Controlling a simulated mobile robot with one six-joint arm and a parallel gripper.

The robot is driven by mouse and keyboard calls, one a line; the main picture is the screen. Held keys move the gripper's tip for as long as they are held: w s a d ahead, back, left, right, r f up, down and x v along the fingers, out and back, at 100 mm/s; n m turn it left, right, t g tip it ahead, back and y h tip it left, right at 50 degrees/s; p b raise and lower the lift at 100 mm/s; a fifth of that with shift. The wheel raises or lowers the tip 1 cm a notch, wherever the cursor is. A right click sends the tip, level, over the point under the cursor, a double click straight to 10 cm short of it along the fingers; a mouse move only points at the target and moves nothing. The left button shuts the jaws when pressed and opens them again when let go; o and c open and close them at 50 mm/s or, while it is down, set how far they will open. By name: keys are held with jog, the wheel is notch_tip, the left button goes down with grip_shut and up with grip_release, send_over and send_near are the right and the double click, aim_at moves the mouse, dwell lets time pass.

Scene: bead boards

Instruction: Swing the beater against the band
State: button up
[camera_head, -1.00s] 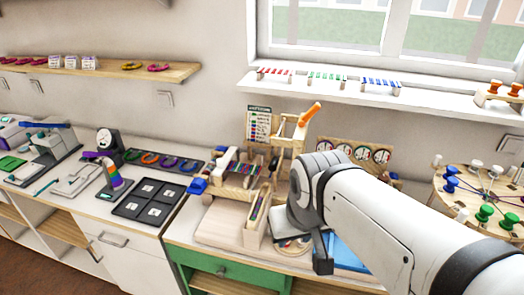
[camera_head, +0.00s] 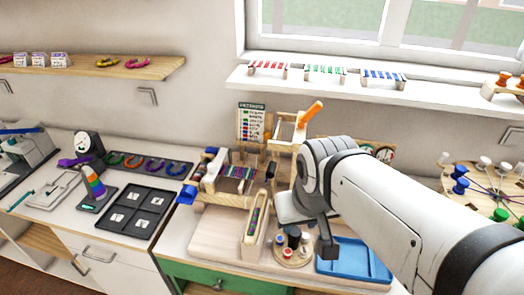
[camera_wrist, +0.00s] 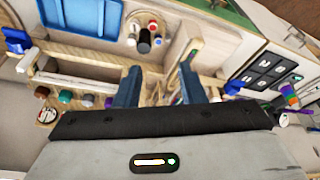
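The wooden bead loom (camera_head: 205,196) stands on the bench, left of my arm. A striped band (camera_head: 236,172) of several colours lies across its middle. A wooden frame at its back, which looks like the beater (camera_head: 284,130), carries an orange handle (camera_head: 311,113) that tilts up to the right. In the head view my wrist hides the loom's right part and most of my gripper. In the wrist view my gripper (camera_wrist: 161,88) has its two dark blue fingers apart, above wooden parts of the loom. I see nothing clearly held; contact with the wood cannot be told.
A black tile tray (camera_head: 137,207) lies left. A pegged round board (camera_head: 472,180) stands right. A window sill (camera_head: 320,95) runs above.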

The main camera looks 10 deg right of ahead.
aim_at(270, 175)
jog(key=shift+o, duration=0.6)
jog(key=shift+a, duration=0.1)
jog(key=shift+o, duration=0.5)
jog(key=shift+w+a+f+b, duration=0.2)
jog(key=shift+f+b, duration=0.1)
jog(key=shift+b, duration=0.1)
jog(key=w+a+f+m+t+y+b, duration=0.1)
jog(key=w+a+f+m+t+b, duration=0.1)
jog(key=w+a+m+t+b, duration=0.35)
jog(key=w+a+f+m+t+y+b, duration=0.2)
jog(key=w+f+m+t+b, duration=0.1)
jog(key=w+m+b, duration=0.45)
jog(key=w+d+f+m+t+h+b, duration=0.1)
jog(key=w+m+h+b, duration=0.1)
jog(key=m, duration=0.6)
jog(key=w+d+f+m+t+h+b, duration=0.1)
jog(key=m+h+b, duration=0.3)
jog(key=m, duration=0.5)
jog(key=w+d+f+m+t+h+b, duration=0.2)
jog(key=w+d+m+h+b, duration=0.1)
jog(key=m, duration=0.6)
jog(key=shift+w+d+t+h+b, duration=0.15)
jog(key=shift+t+h+b, duration=0.15)
jog(key=shift+h, duration=0.5)
jog(key=shift+w+d, duration=0.2)
jog(key=shift+w, duration=0.05)
jog(key=x, duration=0.7)
jog(key=shift+p, duration=0.35)
